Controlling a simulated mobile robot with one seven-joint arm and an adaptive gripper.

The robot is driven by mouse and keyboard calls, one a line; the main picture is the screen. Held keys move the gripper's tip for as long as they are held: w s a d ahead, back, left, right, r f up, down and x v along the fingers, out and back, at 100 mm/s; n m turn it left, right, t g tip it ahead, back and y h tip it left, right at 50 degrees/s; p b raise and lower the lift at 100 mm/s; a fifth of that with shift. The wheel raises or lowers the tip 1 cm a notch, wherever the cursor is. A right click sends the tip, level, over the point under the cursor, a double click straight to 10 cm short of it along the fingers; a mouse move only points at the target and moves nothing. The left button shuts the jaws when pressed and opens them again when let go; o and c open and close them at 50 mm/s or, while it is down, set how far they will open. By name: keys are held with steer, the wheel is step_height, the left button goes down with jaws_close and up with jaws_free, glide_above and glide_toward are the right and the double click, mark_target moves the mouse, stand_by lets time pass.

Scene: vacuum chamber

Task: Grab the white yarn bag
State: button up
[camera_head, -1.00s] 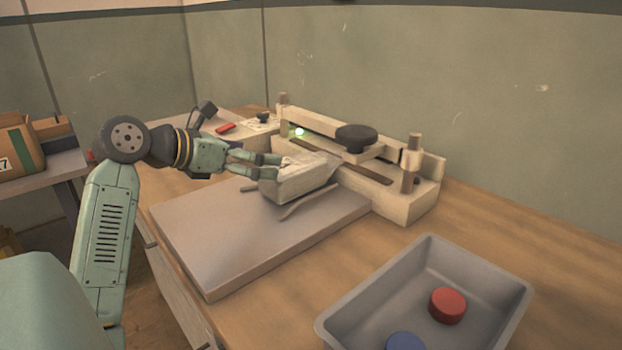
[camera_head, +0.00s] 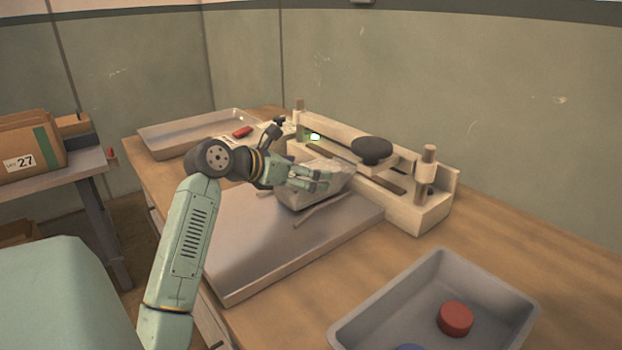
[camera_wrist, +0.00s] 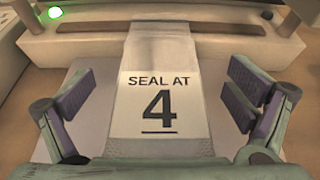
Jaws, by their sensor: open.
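The white yarn bag (camera_head: 300,201) looks like a pale, soft-edged packet on the grey metal plate (camera_head: 262,258), close against the front of the sealer-like device. In the wrist view the bag (camera_wrist: 158,60) runs up the middle, with a label reading "SEAL AT 4". My gripper (camera_head: 322,181) is at the bag in the head view, its fingers pointing right across it. In the wrist view my gripper (camera_wrist: 160,94) is open, one finger on each side of the bag, with gaps between. The fingers hide part of the bag in the head view.
The pale device (camera_head: 437,213) with posts, a black knob (camera_head: 372,150) and a lit green lamp (camera_head: 314,137) stands behind the bag. A grey bin (camera_head: 350,325) with a red puck (camera_head: 455,318) is at front right. A shallow tray (camera_head: 165,145) lies at back left.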

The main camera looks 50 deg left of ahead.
steer(key=c, duration=1.5)
steer(key=shift+c, duration=0.8)
steer(key=shift+r, duration=0.15)
